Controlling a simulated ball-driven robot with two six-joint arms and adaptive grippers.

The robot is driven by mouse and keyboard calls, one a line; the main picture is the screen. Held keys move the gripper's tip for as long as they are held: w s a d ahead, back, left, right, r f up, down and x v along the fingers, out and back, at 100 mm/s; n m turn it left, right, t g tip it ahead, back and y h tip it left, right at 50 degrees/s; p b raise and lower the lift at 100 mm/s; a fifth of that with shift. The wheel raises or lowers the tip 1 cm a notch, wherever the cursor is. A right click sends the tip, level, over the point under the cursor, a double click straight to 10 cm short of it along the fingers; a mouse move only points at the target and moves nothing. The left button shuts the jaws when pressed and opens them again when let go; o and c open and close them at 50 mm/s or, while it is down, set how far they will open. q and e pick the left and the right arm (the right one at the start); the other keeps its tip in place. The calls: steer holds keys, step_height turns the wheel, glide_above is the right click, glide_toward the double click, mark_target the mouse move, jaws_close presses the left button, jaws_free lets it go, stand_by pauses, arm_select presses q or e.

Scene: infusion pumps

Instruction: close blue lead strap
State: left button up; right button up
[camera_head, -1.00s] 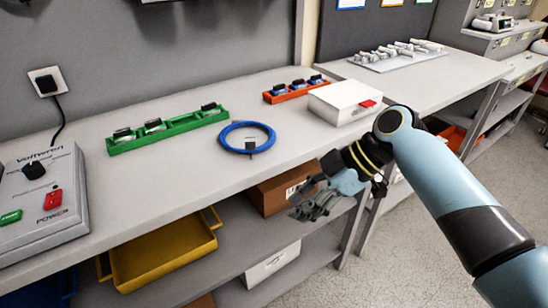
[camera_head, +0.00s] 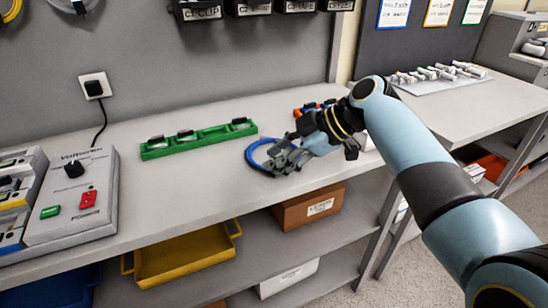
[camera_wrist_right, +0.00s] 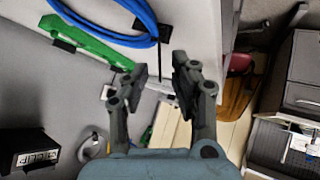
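The blue lead (camera_head: 250,158) lies coiled on the bench, its right part hidden behind my right gripper (camera_head: 284,160) in the head view. The coil also shows at the top of the right wrist view (camera_wrist_right: 112,38). A thin dark strap (camera_wrist_right: 159,60) hangs from the coil there, in line with the gap between my fingers. My right gripper (camera_wrist_right: 160,68) is open, with a finger on either side of that gap. I cannot tell whether either finger touches the strap. My left gripper is not in view.
A green rack (camera_head: 200,140) with black-topped parts stands behind and left of the coil. An orange rack (camera_head: 300,112) is partly hidden behind my right arm. A grey control box (camera_head: 75,200) stands at the left. The bench front between box and coil is clear.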

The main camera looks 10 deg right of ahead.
steer(key=shift+w+a+f, duration=0.2)
steer(key=shift+a+f, duration=0.25)
jaws_close()
